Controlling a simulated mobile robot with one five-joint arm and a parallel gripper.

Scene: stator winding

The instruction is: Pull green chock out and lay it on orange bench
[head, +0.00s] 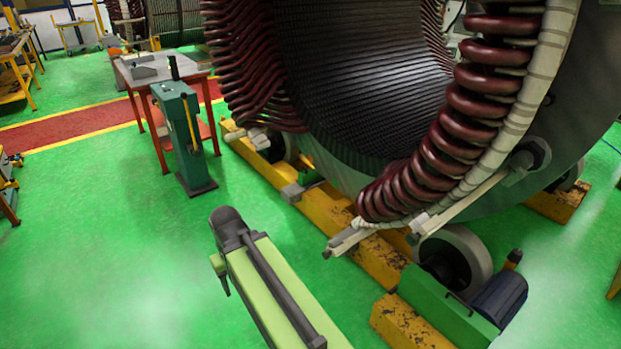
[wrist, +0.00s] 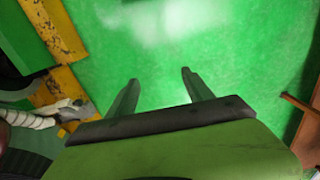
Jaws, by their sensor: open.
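The orange bench (head: 150,72) stands at the upper left in the head view, with a grey top and orange-red legs. A small dark green piece (head: 311,179), possibly the green chock, shows at the yellow beam under the big stator; it is partly hidden and I cannot be sure of it. My gripper (wrist: 158,80) is open and empty, with two green fingers spread above bare floor in the wrist view. In the head view my arm's end is in the lower middle, left of the stator and apart from it and the bench.
The large stator (head: 365,90) with dark red coils rests on rollers over yellow beams (head: 345,222). A green post machine (head: 183,130) stands in front of the bench. A green motor mount (head: 445,312) is at the lower right.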

